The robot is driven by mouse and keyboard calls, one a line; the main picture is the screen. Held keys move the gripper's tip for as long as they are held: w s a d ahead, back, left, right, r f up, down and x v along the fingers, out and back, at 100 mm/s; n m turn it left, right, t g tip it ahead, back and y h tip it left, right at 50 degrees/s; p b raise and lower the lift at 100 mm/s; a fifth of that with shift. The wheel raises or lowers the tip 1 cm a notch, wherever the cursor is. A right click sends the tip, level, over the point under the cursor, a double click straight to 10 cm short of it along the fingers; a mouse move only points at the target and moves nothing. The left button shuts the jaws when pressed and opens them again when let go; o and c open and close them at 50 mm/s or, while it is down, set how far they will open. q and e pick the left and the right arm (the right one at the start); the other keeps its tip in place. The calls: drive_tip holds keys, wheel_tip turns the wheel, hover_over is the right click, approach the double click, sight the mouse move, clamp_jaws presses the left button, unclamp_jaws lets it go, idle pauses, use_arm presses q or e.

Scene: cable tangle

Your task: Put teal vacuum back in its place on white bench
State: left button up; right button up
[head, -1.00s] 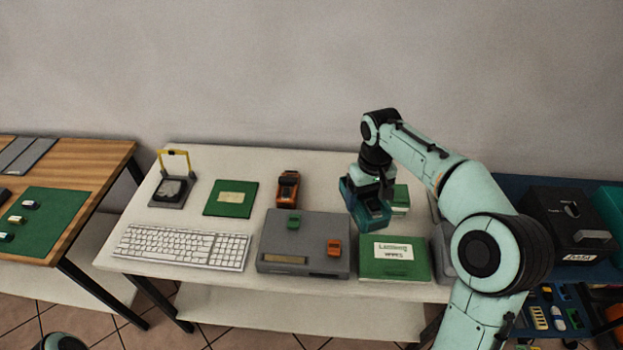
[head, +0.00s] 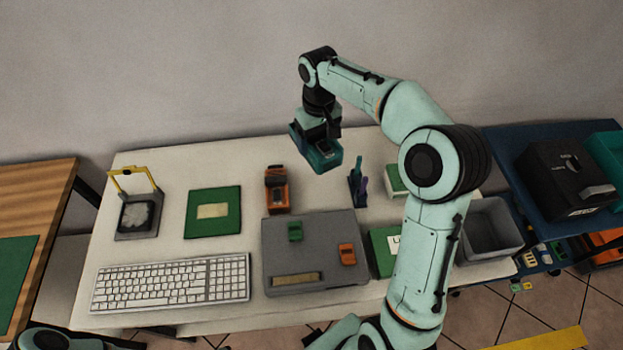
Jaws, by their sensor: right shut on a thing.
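The teal vacuum (head: 326,161) is a blocky teal piece with dark parts, over the back of the white bench (head: 236,165). My right gripper (head: 321,134) is shut on it from above. The vacuum appears held above the bench top; its underside and any gap are hard to judge. It is just right of an orange-and-black device (head: 277,188). The gripper's fingers are partly hidden against the vacuum. My left gripper is not in view; only part of my left arm shows at the lower left.
A grey case (head: 315,265), keyboard (head: 172,283), green mat (head: 213,222) and yellow-framed stand (head: 136,215) are on the bench. A grey bin (head: 490,230) is at the right end. My right arm hides part of a green box.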

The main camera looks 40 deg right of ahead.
drive_tip(key=shift+s+f+b, duration=0.15)
drive_tip(key=shift+f+b, duration=0.55)
drive_tip(key=shift+f, duration=8.35)
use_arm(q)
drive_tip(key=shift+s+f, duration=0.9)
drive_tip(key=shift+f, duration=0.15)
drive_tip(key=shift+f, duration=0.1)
use_arm(e)
drive_tip(key=o, duration=0.5)
drive_tip(key=shift+f, duration=0.2)
drive_tip(key=o, duration=0.3)
drive_tip(key=shift+o, duration=0.2)
drive_tip(key=shift+r, duration=0.25)
wheel_tip(320, 180, up, 12)
drive_tip(key=shift+f+p, duration=0.1)
drive_tip(key=shift+p, duration=0.35)
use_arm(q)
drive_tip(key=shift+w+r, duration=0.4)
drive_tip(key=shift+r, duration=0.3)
